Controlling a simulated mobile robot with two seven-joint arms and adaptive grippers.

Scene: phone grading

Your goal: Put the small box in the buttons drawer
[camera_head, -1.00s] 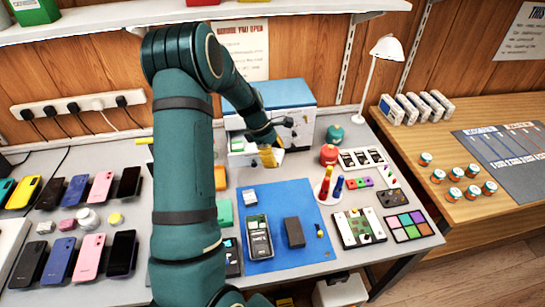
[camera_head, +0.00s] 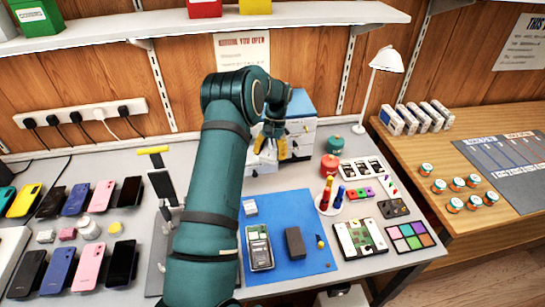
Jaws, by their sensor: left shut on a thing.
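My left gripper (camera_head: 270,132), with yellow fingertips, is at the front of the drawer cabinet (camera_head: 301,103), which has a blue top and pale fronts. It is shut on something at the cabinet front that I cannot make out. A pale drawer (camera_head: 262,161) stands out from the cabinet below the fingers; my arm hides its left side, and its label is unreadable. A small pale-blue and white box (camera_head: 250,206) lies on the blue mat (camera_head: 287,206), apart from the gripper. My right gripper is out of view.
A phone (camera_head: 259,248) and a dark block (camera_head: 295,243) lie on the mat. Red (camera_head: 329,165) and green (camera_head: 335,143) jars and a lamp (camera_head: 388,60) stand right of the cabinet. Several phones fill the left; a shelf (camera_head: 200,27) hangs above.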

